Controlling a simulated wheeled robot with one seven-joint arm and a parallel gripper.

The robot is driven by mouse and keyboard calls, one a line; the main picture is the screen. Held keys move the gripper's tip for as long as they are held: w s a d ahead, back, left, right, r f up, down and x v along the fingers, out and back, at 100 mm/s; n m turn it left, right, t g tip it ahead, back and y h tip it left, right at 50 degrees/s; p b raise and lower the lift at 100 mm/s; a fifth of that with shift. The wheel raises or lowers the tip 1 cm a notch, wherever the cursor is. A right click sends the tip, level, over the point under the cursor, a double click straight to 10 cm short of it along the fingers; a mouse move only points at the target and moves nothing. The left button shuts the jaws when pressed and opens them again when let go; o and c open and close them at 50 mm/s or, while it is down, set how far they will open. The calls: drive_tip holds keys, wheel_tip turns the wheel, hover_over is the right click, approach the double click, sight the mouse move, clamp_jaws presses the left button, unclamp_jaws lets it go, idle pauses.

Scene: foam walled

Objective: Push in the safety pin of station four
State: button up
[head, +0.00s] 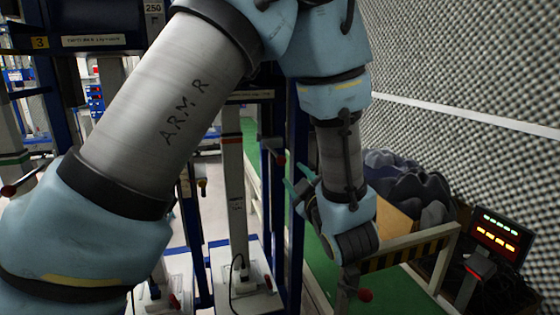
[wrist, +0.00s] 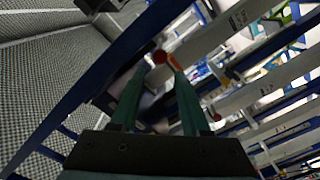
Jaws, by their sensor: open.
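My gripper (head: 297,183) is in the middle of the head view, its teal fingers pointing left towards a blue upright. In the wrist view the two fingers (wrist: 159,72) are apart with nothing held between them. A red ball knob (wrist: 160,57) shows at the gap between the fingertips; I cannot tell if they touch it. In the head view a red knob (head: 280,159) is just above and left of the fingers, on a dark part by the blue upright. I cannot read a number four, so I cannot tell which knob is station four's safety pin.
Blue and grey uprights (head: 236,190) stand close left of my gripper. A black-and-yellow striped barrier (head: 400,252), another red knob (head: 365,295) and a lit panel (head: 500,235) are at right, before a foam wall.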

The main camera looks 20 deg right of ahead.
sight(283, 162)
drive_tip(key=w+p, duration=0.1)
drive_tip(key=w, duration=0.2)
drive_tip(key=w+p, duration=0.1)
drive_tip(key=w, duration=0.3)
drive_tip(key=w+d+p, duration=0.1)
drive_tip(key=w, duration=0.2)
drive_tip(key=shift+w, duration=0.2)
clamp_jaws()
idle(1.1)
